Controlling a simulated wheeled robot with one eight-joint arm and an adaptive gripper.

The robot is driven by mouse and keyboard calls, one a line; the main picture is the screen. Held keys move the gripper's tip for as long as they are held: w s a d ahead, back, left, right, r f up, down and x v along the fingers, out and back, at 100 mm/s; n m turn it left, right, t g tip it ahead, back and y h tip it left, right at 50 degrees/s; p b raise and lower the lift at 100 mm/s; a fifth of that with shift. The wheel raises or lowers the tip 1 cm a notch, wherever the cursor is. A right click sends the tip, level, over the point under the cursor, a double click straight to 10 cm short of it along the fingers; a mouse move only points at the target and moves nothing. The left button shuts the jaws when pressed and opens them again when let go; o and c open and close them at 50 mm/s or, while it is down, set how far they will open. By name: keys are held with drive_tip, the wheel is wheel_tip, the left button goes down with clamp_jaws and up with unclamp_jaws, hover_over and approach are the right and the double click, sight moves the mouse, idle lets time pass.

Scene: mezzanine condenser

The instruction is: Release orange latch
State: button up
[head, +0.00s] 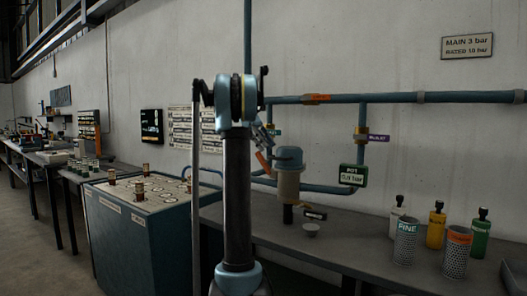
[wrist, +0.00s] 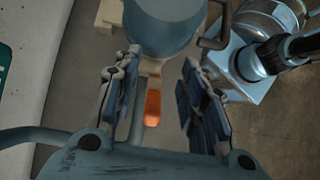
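The orange latch (wrist: 152,108) shows in the wrist view between my two fingers, below the blue-grey cap of the filter housing (wrist: 165,25). My gripper (wrist: 162,66) is open, with one finger on each side of the latch and visible gaps to both. In the head view the orange latch (head: 263,162) hangs tilted on the left side of the filter housing (head: 288,180), which has a blue cap and a pale bowl. My gripper (head: 266,136) is just up and left of the housing, partly hidden behind my arm. I cannot tell whether it touches the latch.
Blue pipes (head: 390,98) run along the wall behind the housing. A green gauge display (head: 352,175) stands to its right. A teal cabinet (head: 150,245) stands at left.

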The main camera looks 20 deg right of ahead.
drive_tip(key=c, duration=0.8)
drive_tip(key=shift+s+d+m, duration=0.1)
drive_tip(key=shift+m, duration=0.5)
clamp_jaws()
drive_tip(key=m, duration=0.4)
drive_tip(key=shift+s+d+r+t+y, duration=0.2)
drive_tip(key=shift+s+t+y, duration=0.05)
drive_tip(key=shift+t+y, duration=0.15)
drive_tip(key=m, duration=0.4)
drive_tip(key=shift+s+d+r+t+y, duration=0.2)
drive_tip(key=shift+t+y, duration=0.1)
drive_tip(key=shift+t, duration=0.1)
drive_tip(key=m, duration=0.4)
drive_tip(key=m+t+y, duration=0.3)
drive_tip(key=m+t, duration=0.3)
drive_tip(key=m, duration=1.7)
approach(266, 162)
drive_tip(key=shift+w+a+f, duration=0.1)
drive_tip(key=shift+w+f, duration=0.05)
drive_tip(key=shift+f, duration=2.25)
